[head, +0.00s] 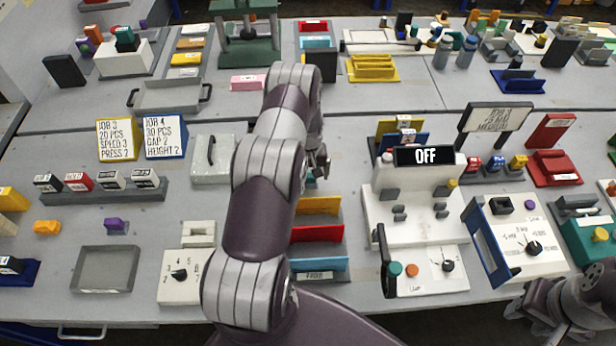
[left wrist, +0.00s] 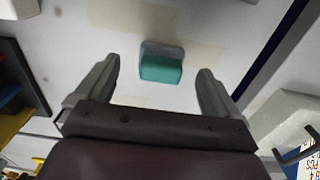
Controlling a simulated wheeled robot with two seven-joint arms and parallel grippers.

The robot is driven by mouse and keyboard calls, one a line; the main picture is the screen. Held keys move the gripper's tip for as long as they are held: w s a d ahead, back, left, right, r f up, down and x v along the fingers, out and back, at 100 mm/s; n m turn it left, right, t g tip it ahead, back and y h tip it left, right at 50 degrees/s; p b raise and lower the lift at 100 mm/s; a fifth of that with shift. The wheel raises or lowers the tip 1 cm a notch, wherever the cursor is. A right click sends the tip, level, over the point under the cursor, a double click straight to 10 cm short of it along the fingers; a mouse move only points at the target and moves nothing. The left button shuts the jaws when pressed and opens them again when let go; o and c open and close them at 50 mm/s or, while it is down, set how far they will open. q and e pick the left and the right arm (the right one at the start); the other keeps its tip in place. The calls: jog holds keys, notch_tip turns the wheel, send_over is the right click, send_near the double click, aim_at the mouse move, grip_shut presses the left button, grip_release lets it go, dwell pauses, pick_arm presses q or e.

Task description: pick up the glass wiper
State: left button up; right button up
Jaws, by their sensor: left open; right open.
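A small teal block with a grey back part, which looks like the glass wiper (left wrist: 161,66), lies on the light grey tabletop in the left wrist view. My left gripper (left wrist: 157,92) is open, with its fingers apart on either side of the block's line and nothing between the tips. The block lies ahead of the fingers, centred between them, and they do not appear to touch it. In the head view my left gripper (head: 321,164) is mostly hidden by my own arm, and only a sliver of teal shows below it.
A coloured sorter (head: 318,233) stands below the gripper, and a white machine with an OFF display (head: 426,156) stands to the right. Job cards (head: 164,137) stand further left.

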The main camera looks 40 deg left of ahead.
aim_at(308, 179)
pick_arm(q)
notch_tip(308, 179, down, 3)
jog(key=shift+s+a+f, duration=0.1)
jog(key=shift+s, duration=0.05)
jog(key=shift+a+f, duration=0.15)
jog(key=shift+d, duration=0.2)
jog(key=c, duration=1.1)
jog(key=shift+a, duration=0.1)
pick_arm(e)
jog(key=shift+r, duration=0.7)
pick_arm(q)
jog(key=r, duration=0.1)
jog(key=r+b, duration=0.1)
jog(key=r, duration=0.2)
jog(key=shift+w+d+r+b, duration=0.25)
jog(key=shift+w+d+b, duration=0.1)
jog(key=shift+d+b, duration=0.05)
jog(key=shift+w+d+r+b, duration=0.55)
jog(key=shift+w+d+r, duration=0.55)
jog(key=shift+d, duration=0.35)
jog(key=shift+w+d+r+b, duration=0.6)
jog(key=shift+w+d+r, duration=0.5)
jog(key=shift+d, duration=0.3)
jog(key=shift+w+d+r+b, duration=0.55)
jog(key=shift+w+d+r, duration=0.55)
jog(key=shift+d, duration=0.35)
pick_arm(e)
jog(key=shift+f, duration=2.8)
pick_arm(q)
jog(key=shift+s+r, duration=0.1)
